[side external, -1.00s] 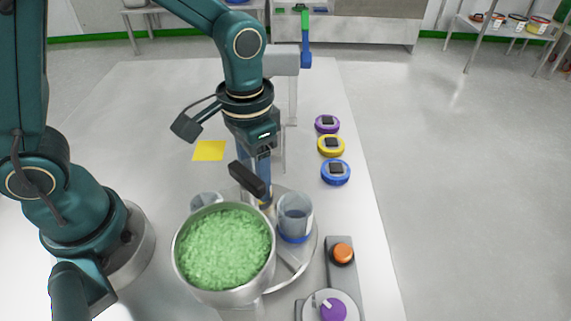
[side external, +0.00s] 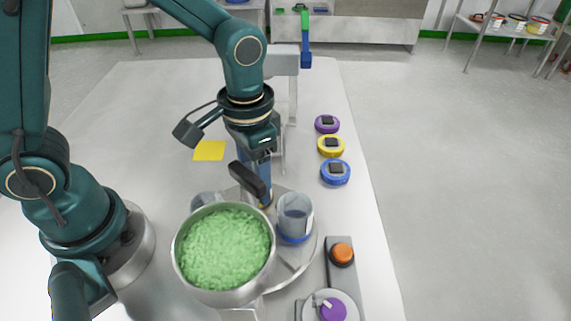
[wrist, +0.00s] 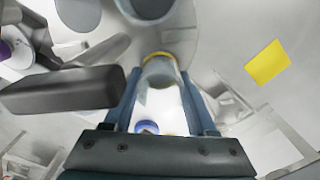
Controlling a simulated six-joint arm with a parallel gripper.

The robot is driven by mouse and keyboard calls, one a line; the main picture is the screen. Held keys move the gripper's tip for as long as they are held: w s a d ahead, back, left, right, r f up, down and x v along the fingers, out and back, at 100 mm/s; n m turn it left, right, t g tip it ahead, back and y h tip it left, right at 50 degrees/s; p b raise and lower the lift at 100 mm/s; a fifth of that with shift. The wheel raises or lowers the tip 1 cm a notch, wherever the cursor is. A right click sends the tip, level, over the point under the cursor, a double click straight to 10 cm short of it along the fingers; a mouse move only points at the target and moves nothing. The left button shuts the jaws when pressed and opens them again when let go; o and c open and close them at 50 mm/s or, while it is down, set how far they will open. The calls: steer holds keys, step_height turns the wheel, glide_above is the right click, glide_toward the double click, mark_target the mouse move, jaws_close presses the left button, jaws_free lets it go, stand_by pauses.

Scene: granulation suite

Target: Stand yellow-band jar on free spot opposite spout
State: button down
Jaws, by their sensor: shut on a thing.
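My gripper (side external: 262,178) points down behind the pot and is shut on the yellow-band jar (side external: 266,204), mostly hidden by the fingers and a dark bar. In the wrist view the clear jar (wrist: 160,76) sits between the fingertips, its yellow band at the far end. It is at the back of the round metal turntable (side external: 308,254); I cannot tell whether its base touches. The blue-band jar (side external: 294,217) stands on the turntable, right of my gripper. Another clear jar (side external: 205,200) shows partly behind the pot. The spout is not clearly visible.
A steel pot (side external: 222,297) of green granules stands in front of the turntable. The dark bar (side external: 248,179) lies close beside my fingers. Purple (side external: 327,123), yellow (side external: 331,146) and blue (side external: 335,173) round pieces line the table's right side. A yellow square (side external: 209,151) lies behind left.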

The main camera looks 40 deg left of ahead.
jaws_free()
stand_by(0.4)
steer(key=shift+r, duration=0.1)
step_height(320, 180, up, 8)
stand_by(1.1)
steer(key=s+a+r+n+t, duration=0.2)
steer(key=s+a+r+t, duration=0.1)
steer(key=s+a+t, duration=0.2)
steer(key=shift+s+a+t, duration=0.3)
steer(key=shift+s+a, duration=0.25)
steer(key=shift+s, duration=0.6)
